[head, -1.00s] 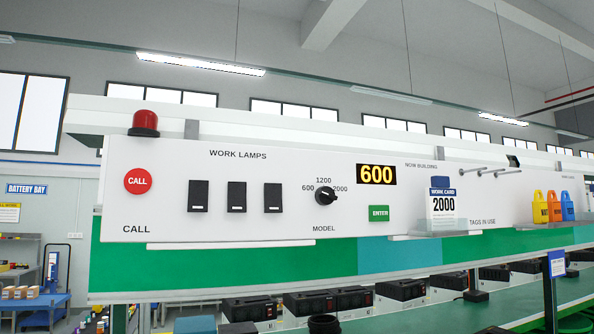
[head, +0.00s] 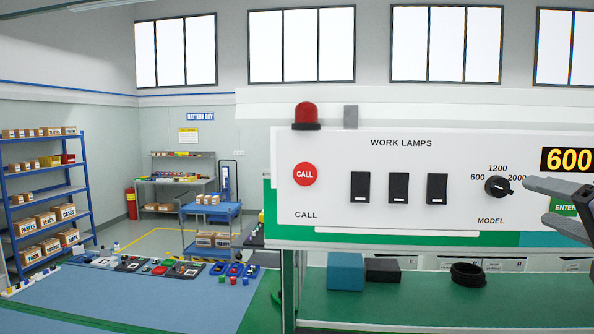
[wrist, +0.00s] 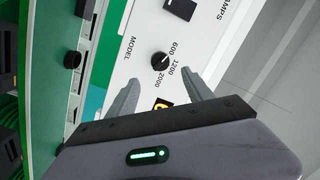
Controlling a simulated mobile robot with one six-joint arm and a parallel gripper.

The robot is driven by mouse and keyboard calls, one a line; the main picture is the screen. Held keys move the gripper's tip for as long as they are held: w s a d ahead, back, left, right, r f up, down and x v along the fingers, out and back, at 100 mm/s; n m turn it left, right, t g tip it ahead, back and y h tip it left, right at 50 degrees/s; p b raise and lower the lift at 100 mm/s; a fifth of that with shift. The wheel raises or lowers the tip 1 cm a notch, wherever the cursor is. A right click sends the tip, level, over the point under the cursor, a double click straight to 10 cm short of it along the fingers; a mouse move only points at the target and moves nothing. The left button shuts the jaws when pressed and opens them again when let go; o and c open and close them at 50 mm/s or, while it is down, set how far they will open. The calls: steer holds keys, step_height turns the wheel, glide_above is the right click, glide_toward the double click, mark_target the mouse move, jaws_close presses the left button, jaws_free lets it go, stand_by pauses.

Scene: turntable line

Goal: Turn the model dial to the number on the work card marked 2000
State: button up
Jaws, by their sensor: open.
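The model dial (head: 497,187) is a black round knob on the white panel, with 600, 1200 and 2000 printed around it. I cannot tell for certain where its pointer sits. The number display (head: 567,160) reads 600. My gripper (head: 536,200) is open and empty, just right of the dial in the head view, in front of the panel. In the wrist view the dial (wrist: 159,60) lies ahead, between the lines of the two spread fingers and apart from them. The 2000 work card is out of view now.
Three black lamp switches (head: 398,187), a red call button (head: 305,174) and a red beacon (head: 306,114) are left of the dial. The green enter button (head: 565,207) is partly hidden behind my gripper. A green bench (head: 400,305) runs below.

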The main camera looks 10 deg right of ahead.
mark_target(505, 191)
steer(key=w, duration=0.2)
steer(key=w+p, duration=0.1)
steer(key=w, duration=0.2)
steer(key=w+p, duration=0.1)
steer(key=w, duration=0.2)
steer(key=shift+d, duration=0.4)
steer(key=shift+w, duration=0.65)
steer(key=shift+s, duration=0.1)
steer(key=shift+c, duration=0.2)
jaws_close()
steer(key=shift+f, duration=0.1)
